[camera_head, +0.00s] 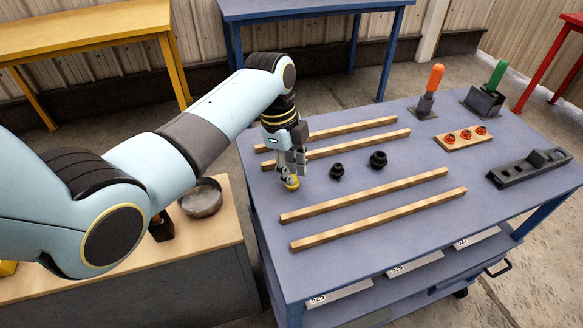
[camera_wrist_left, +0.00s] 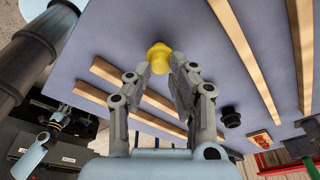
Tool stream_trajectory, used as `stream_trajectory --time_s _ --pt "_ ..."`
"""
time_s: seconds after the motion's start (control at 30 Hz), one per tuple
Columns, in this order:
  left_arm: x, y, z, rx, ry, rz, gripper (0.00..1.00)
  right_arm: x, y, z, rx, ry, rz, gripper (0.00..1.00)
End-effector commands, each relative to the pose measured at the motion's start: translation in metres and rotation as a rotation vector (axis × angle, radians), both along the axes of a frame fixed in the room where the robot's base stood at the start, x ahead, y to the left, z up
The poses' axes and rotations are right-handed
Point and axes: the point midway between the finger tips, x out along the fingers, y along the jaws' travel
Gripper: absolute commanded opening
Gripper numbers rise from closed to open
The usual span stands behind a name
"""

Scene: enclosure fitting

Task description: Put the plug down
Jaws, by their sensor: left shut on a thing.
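A small yellow plug (camera_head: 291,184) is between the fingertips of my left gripper (camera_head: 292,168), low over the blue-grey table top (camera_head: 400,218) near its left edge. The left wrist view shows the yellow plug (camera_wrist_left: 159,56) at the tips of the left gripper (camera_wrist_left: 160,75), which is shut on it. I cannot tell whether the plug touches the table. Two black plugs (camera_head: 337,170) (camera_head: 378,159) stand on the table to the right of the gripper. My right gripper is in neither view.
Wooden strips (camera_head: 345,128) (camera_head: 365,194) lie behind and in front of the plugs. At the right are a wooden block with red-orange rings (camera_head: 463,139), a dark fixture (camera_head: 528,168), and clamps with orange (camera_head: 435,78) and green (camera_head: 497,74) handles. A round bowl (camera_head: 201,199) sits on the left bench.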

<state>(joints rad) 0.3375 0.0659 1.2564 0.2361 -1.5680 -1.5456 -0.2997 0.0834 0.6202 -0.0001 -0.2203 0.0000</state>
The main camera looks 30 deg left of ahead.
Motion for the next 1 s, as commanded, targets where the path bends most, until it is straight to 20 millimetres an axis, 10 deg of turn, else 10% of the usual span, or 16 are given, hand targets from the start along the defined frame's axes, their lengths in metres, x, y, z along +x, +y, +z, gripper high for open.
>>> stream_trajectory --time_s 0.2,0.57,1.0 --pt "0.000 0.000 -0.001 0.000 0.000 0.000 0.44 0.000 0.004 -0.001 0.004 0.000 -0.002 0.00" --pt "0.000 0.001 0.006 0.000 -0.001 0.000 0.44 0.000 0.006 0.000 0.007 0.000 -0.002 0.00" --pt "-0.001 0.016 0.094 0.001 -0.005 0.000 0.44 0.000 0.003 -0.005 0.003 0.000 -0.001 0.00"
